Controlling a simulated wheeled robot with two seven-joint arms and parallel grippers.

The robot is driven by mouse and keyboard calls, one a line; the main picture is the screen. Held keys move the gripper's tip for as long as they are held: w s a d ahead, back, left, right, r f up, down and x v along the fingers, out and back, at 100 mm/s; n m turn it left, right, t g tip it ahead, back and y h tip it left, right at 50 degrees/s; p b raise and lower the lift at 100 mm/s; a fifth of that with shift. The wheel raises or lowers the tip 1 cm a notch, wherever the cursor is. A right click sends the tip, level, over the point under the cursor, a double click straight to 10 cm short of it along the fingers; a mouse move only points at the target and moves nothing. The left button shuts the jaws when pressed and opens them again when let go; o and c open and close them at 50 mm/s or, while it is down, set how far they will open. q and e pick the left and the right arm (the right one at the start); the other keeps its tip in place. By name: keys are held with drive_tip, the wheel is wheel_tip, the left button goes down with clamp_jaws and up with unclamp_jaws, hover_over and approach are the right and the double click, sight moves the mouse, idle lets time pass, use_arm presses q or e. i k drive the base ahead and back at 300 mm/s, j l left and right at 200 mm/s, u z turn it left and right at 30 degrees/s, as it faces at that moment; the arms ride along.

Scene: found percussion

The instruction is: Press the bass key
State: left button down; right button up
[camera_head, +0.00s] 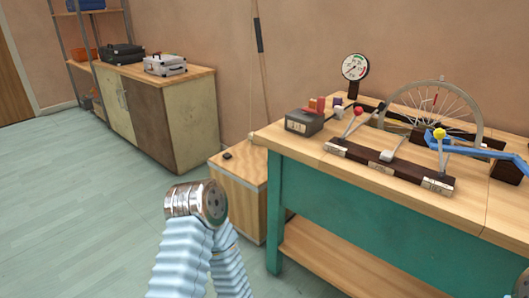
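A dark wooden bar (365,160) lies on the workbench (310,146) at the right. My arm with a ribbed light-blue sleeve rises at bottom centre, left of the bench and apart from the bar. No gripper fingers of mine show clearly.
A spoked wheel (438,108), a round gauge (355,68) and a grey box (304,122) stand on the bench. A wooden box (238,190) stands left of the bench. The floor at left is clear.

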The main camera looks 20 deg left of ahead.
sight(227, 155)
drive_tip(key=i+j+z, duration=0.15)
drive_tip(key=j+z, duration=0.3)
drive_tip(key=j, duration=0.25)
drive_tip(key=j+z, duration=0.45)
drive_tip(key=j, duration=0.3)
drive_tip(key=j+z, duration=0.1)
drive_tip(key=j, duration=1.25)
drive_tip(key=j+z, duration=0.15)
drive_tip(key=j, duration=1.2)
drive_tip(key=k, duration=0.05)
